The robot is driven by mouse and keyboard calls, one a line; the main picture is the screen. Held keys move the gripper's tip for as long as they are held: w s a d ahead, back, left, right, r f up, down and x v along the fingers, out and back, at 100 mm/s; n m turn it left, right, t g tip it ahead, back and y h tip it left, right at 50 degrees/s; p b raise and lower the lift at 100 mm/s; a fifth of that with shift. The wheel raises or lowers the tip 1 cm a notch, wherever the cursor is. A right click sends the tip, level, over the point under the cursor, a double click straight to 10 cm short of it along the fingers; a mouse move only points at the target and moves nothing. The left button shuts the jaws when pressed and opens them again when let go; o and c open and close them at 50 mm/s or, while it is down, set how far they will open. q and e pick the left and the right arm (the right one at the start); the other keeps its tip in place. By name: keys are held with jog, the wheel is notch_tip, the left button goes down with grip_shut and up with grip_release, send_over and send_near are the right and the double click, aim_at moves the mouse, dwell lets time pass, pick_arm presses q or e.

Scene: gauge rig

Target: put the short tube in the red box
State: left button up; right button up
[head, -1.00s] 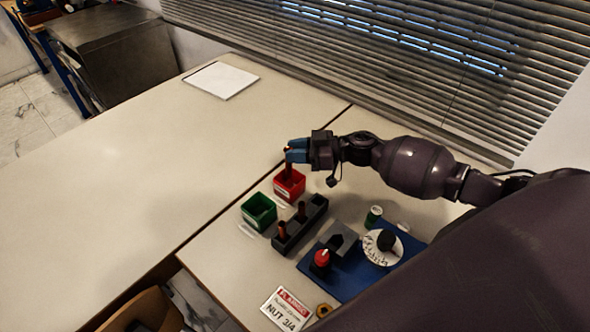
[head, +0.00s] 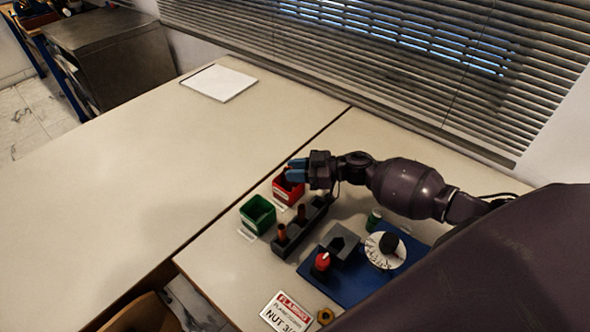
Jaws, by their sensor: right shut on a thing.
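The red box (head: 283,194) stands on the right-hand table, behind the green box. My right gripper (head: 290,171) is over the red box with its blue fingers low at the rim, shut on the short tube. The tube is mostly hidden by the fingers and the box wall; I cannot tell whether it touches the box floor. My left gripper is not in view.
A green box (head: 258,220) stands in front of the red one. A blue mat (head: 346,283) with a red-topped part and a white dial lies to the right. The left table is mostly clear.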

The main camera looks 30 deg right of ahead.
jog(key=shift+s+a+f, duration=0.1)
jog(key=shift+s+f, duration=0.15)
jog(key=shift+f, duration=0.4)
jog(key=o, duration=0.9)
jog(key=shift+s+f, duration=0.15)
jog(key=shift+f, duration=0.1)
jog(key=shift+o, duration=0.2)
jog(key=shift+r, duration=0.45)
jog(key=shift+d, duration=0.35)
jog(key=r+v, duration=0.1)
jog(key=v, duration=1)
jog(key=shift+d, duration=0.15)
jog(key=shift+r, duration=0.15)
